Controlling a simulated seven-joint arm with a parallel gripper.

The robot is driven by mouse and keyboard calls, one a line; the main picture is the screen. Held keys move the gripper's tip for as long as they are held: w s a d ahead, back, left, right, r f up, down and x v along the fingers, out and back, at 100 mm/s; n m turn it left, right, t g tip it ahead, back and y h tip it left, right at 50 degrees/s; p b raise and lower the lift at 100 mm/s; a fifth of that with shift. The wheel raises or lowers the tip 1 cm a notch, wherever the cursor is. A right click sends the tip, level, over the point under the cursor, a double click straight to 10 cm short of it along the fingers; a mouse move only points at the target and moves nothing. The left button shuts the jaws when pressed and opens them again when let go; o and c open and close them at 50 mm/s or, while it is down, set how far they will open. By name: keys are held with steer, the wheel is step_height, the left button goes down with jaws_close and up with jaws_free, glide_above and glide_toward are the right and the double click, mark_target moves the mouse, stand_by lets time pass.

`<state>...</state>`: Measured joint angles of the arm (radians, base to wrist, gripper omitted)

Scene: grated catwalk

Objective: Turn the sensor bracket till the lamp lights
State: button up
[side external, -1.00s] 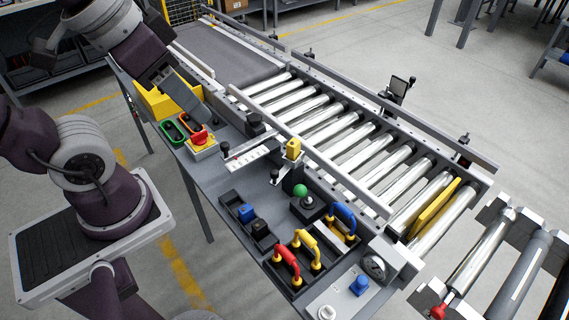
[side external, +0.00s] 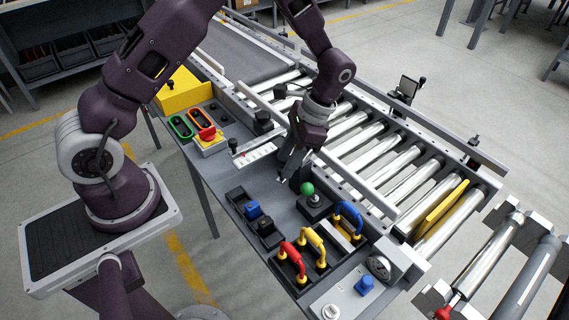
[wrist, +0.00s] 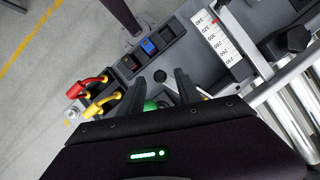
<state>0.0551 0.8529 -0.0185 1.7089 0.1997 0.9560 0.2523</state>
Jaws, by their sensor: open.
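My gripper (side external: 290,172) points down at the middle of the grey bench, beside the roller conveyor; its two dark fingers are apart in the wrist view (wrist: 162,84). The yellow sensor and its bracket are hidden behind my gripper in the side view. No contact can be made out. I cannot pick out a lit lamp.
A green ball knob (side external: 307,188) stands close right of my gripper. A white scale plate (side external: 257,153) is to its left. Red (side external: 290,257), yellow (side external: 314,237) and blue (side external: 350,212) handles stand nearer the front. The roller conveyor (side external: 375,147) runs behind.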

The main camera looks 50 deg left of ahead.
steer(key=shift+x, duration=1)
steer(key=shift+c, duration=0.4)
jaws_close()
steer(key=shift+w+r, duration=0.1)
